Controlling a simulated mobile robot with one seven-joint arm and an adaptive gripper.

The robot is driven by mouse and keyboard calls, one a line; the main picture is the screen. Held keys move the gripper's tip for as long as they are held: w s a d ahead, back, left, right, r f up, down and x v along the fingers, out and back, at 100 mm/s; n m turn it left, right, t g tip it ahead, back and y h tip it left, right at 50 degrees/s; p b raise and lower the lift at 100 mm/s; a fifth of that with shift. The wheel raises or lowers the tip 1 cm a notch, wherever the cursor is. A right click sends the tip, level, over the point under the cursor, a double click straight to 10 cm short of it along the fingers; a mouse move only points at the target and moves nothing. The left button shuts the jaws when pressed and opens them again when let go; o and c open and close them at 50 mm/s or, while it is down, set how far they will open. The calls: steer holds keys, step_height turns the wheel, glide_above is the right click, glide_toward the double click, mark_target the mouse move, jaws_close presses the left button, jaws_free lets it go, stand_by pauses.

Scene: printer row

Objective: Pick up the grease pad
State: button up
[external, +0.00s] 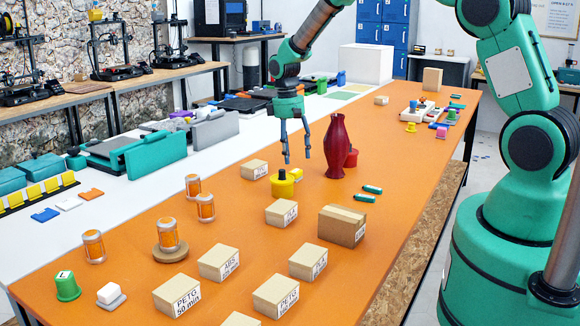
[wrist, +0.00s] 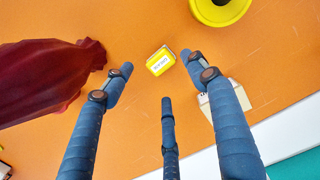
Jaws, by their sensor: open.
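A small yellow block with a white label (wrist: 161,61), probably the grease pad, lies on the orange table. Its label looks upside down and is too small to read surely. In the external view a small yellow patch (external: 297,173) beside a round yellow container (external: 281,187) seems to be the same block. My gripper (external: 297,158) is above the table, pointing down, with its three fingers spread and empty. In the wrist view the block shows just beyond the fingertips of my gripper (wrist: 158,86), apart from them.
A dark red vase (external: 336,148) stands close to the right of my gripper. The round yellow container also shows in the wrist view (wrist: 220,14). A cardboard box (external: 254,169) is to the left, and more labelled boxes (external: 282,212) stand nearer the camera.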

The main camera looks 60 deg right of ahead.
mark_target(295, 171)
steer(key=shift+f, duration=0.35)
steer(key=shift+s+f, duration=0.1)
steer(key=shift+s+f+b, duration=0.15)
steer(key=shift+f+b, duration=0.2)
steer(key=shift+f, duration=0.95)
steer(key=shift+s+f+b, duration=0.1)
steer(key=shift+f+b, duration=0.25)
steer(key=shift+f, duration=0.9)
steer(key=c, duration=1.1)
steer(key=shift+c, duration=0.2)
